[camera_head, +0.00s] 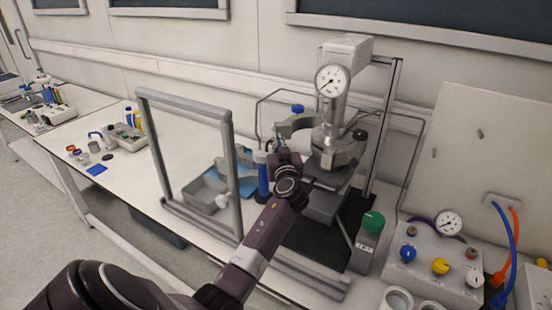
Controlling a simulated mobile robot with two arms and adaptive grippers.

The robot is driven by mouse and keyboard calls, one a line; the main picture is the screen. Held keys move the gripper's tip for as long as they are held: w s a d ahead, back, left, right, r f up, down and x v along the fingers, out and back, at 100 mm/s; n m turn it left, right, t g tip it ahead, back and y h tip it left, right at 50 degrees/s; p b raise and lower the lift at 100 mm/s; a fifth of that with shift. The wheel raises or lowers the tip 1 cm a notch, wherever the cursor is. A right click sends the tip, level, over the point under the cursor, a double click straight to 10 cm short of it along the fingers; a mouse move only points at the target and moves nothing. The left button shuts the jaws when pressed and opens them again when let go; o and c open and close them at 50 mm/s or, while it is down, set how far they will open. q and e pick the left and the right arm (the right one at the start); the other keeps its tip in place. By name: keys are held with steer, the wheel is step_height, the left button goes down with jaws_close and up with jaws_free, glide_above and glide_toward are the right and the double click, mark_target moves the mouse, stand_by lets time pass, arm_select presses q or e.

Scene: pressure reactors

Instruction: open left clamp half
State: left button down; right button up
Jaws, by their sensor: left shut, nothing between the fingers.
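The pressure reactor (334,110) stands in a metal frame, with a round gauge (332,81) on its head. The left clamp half (298,122) is a grey curved piece. It sticks out to the left of the reactor head and looks swung away from it. The other clamp half (345,153) sits around the front right of the head. My left gripper (281,150) is shut and empty, just below and left of the left clamp half. I cannot tell whether they touch. My left wrist hides part of the stand. My right gripper is not in view.
An upright grey frame (231,180) stands left of my forearm, with a grey tray (205,194) behind it. A blue bottle (262,178) is close to my wrist. A green knob (373,221) and a valve box (437,262) with hoses are at right. The bench left of the frame has free room.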

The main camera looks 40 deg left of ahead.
arm_select(q)
steer(key=shift+w+a+r+m+t+h, duration=0.1)
steer(key=shift+a+m+t+h, duration=0.1)
steer(key=shift+a, duration=0.2)
steer(key=shift+w+a+r+m+t+h, duration=0.1)
steer(key=shift+a+m+t, duration=0.1)
steer(key=shift+a, duration=0.15)
steer(key=shift+w+a+f+m+t+h, duration=0.15)
steer(key=shift+w+a+m+t+h, duration=0.2)
steer(key=shift+w+a, duration=0.15)
steer(key=shift+w+a+f+m+t+h, duration=0.15)
steer(key=shift+w+a+m+t+h, duration=0.15)
steer(key=shift+w, duration=0.2)
steer(key=shift+w+a+h+b, duration=0.35)
steer(key=shift+w+a+b, duration=0.45)
steer(key=shift+w+a, duration=0.25)
steer(key=shift+w, duration=0.1)
steer(key=shift+w+a, duration=0.1)
steer(key=shift+w, duration=0.1)
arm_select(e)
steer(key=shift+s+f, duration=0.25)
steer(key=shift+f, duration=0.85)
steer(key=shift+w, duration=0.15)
